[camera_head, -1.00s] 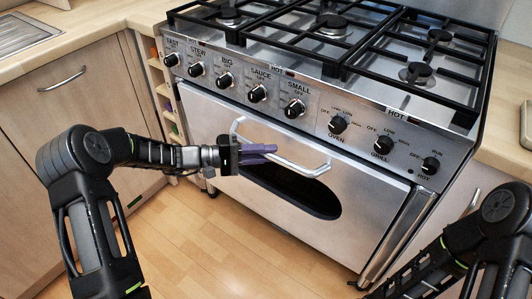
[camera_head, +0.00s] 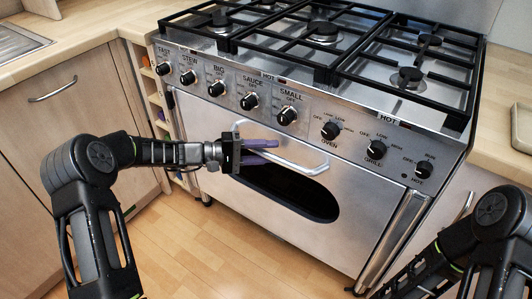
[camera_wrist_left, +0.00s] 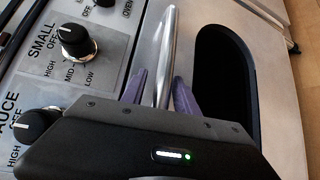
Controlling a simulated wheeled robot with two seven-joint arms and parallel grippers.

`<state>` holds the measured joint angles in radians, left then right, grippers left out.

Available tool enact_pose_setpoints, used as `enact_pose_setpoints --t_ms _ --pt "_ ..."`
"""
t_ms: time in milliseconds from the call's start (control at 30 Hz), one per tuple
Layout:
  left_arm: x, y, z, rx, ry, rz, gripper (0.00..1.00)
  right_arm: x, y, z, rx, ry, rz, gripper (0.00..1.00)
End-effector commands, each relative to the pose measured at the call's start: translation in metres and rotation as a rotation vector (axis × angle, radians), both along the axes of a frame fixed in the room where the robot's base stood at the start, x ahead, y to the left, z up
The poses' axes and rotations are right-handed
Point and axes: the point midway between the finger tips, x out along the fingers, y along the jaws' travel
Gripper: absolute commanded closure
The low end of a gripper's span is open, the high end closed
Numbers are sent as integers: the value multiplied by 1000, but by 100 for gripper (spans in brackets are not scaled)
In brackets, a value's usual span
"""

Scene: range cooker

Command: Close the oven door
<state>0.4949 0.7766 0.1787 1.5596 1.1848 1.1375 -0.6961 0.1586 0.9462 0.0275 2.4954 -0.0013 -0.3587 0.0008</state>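The oven door (camera_head: 347,235) is a brushed steel panel with a dark oval window (camera_head: 300,195) on the front of the range. It looks nearly flush with the front; a small gap cannot be ruled out. A curved chrome handle (camera_head: 300,167) runs along its upper part. My right gripper is out of view.
Control knobs (camera_head: 287,115) line the panel just above the handle. Black pan grates (camera_head: 330,40) cover the hob. Wooden cabinets (camera_head: 60,130) stand at left, a worktop (camera_head: 505,140) at right. The wooden floor (camera_head: 215,255) before the range is clear.

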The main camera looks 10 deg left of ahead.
Motion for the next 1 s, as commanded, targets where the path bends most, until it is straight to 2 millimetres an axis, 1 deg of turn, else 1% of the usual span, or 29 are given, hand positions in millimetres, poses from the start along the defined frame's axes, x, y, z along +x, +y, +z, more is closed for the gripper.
enact_pose_setpoints --t_ms 367,533,800,900,1000 --pt "-2 3 0 -1 1 -1 59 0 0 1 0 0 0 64" --pt "-9 20 2 1 3 1 59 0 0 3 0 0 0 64" --pt "-25 60 8 -1 2 1 59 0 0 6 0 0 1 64" --pt "-29 68 9 0 1 -1 59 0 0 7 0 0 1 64" --pt "-30 71 9 -1 1 -3 59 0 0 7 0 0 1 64"
